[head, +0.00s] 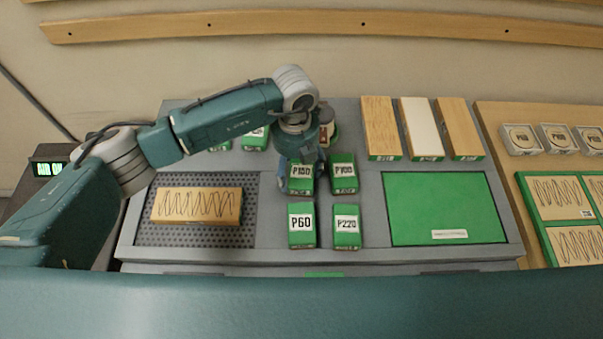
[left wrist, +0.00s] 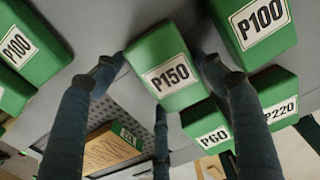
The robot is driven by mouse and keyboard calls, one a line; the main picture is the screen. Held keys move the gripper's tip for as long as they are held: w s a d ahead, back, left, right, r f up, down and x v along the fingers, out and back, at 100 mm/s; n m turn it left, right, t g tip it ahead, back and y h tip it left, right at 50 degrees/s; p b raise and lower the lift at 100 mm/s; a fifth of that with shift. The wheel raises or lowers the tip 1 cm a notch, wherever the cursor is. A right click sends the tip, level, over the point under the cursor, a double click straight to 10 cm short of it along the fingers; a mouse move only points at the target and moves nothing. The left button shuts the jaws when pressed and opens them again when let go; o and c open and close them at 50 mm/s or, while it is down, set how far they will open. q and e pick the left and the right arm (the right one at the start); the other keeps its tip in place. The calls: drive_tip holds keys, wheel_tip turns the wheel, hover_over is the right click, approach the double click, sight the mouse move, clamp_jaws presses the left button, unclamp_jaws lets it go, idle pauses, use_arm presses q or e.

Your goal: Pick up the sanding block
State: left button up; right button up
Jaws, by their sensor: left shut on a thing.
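My left gripper (head: 299,160) reaches down over the bench's middle. It is shut on the green sanding block labelled P150 (left wrist: 165,72), which sits between its fingers in the left wrist view. In the head view the P150 block (head: 300,171) is partly hidden by the gripper. I cannot tell whether it touches the bench. Other green blocks stand close by: P100 (head: 344,172) to its right, P60 (head: 301,222) in front, and P220 (head: 346,224) at front right. My right gripper is not in view.
A wooden board with wavy lines (head: 197,206) lies on the perforated plate (head: 165,238) at left. A green mat (head: 445,200) lies at right. Several boards (head: 420,125) stand behind it. More green blocks (head: 255,138) are partly hidden behind my arm.

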sight(296, 171)
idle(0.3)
use_arm(q)
drive_tip(key=shift+r, duration=0.55)
wheel_tip(296, 171, up, 19)
drive_tip(key=b, duration=0.5)
drive_tip(key=shift+b, duration=0.3)
drive_tip(key=o, duration=0.7)
drive_tip(key=c, duration=0.4)
drive_tip(key=shift+a, duration=0.1)
drive_tip(key=shift+c, duration=0.2)
